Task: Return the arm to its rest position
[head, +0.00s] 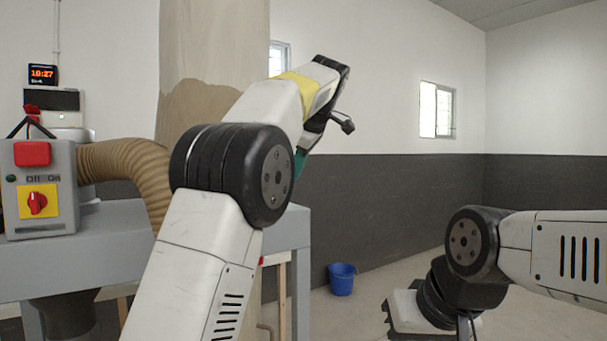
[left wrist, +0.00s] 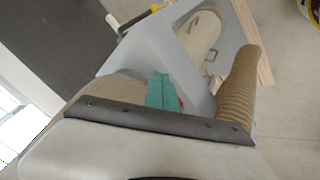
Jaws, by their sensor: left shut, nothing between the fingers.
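My left arm rises through the middle of the head view, bent at a black elbow joint, with its forearm pointing up and away. My left gripper (head: 299,163) is mostly hidden behind that arm; only a bit of teal shows. In the left wrist view its teal fingers (left wrist: 159,90) are together with nothing between them, in front of the grey machine. My right arm is bent at the lower right of the head view, and its gripper fingers do not show.
A grey machine bench (head: 100,255) with a ribbed hose (head: 130,165), a switch box (head: 42,180) and a large dust bag (head: 212,50) stands close by at left. A blue bucket (head: 341,280) is on the floor. The floor between bucket and right arm looks clear.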

